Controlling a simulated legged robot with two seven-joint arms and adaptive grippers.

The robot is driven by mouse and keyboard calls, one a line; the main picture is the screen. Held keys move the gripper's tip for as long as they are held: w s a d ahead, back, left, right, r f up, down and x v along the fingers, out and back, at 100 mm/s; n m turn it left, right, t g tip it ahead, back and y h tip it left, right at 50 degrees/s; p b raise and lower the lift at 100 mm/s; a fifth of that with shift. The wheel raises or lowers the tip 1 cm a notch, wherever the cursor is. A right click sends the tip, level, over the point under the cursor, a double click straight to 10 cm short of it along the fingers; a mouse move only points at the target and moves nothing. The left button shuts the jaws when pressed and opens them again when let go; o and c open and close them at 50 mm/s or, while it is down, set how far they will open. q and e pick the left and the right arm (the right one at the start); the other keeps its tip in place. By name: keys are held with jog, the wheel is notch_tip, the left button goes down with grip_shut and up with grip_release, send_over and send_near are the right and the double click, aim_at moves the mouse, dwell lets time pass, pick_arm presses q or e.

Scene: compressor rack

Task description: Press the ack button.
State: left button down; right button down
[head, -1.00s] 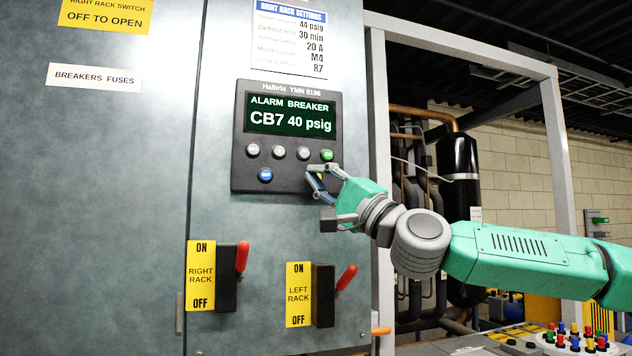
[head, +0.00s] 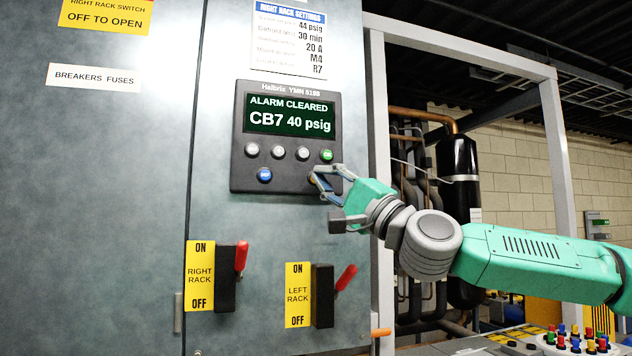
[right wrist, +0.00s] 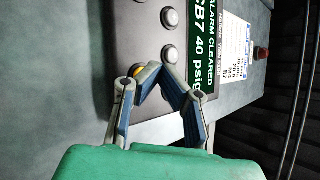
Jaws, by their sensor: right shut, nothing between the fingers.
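The control panel (head: 240,150) is a dark box on the grey cabinet door. Its screen (head: 290,115) reads "ALARM CLEARED" and "CB7 40 psig". My right gripper (head: 316,179) is shut and empty at the panel's lower right. In the right wrist view its fingertips (right wrist: 152,72) are at a yellow button (right wrist: 137,70), which they partly cover. No label on that button is readable, so I cannot confirm it is the ack button, nor whether the fingers touch it. Grey buttons (head: 278,152), a green one (head: 327,155) and a blue one (head: 265,174) also show. My left gripper is out of view.
Below the panel are two red-handled switches, the right rack switch (head: 241,258) and the left rack switch (head: 345,278). A grey frame post (head: 382,130) stands right of the cabinet. A console with coloured buttons (head: 575,340) is at lower right.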

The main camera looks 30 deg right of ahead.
jog(key=shift+s+a, duration=0.1)
jog(key=s, duration=0.2)
jog(key=s+a, duration=0.1)
jog(key=s, duration=0.1)
jog(key=shift+s, duration=0.4)
jog(key=shift+a, duration=0.1)
dwell(0.8)
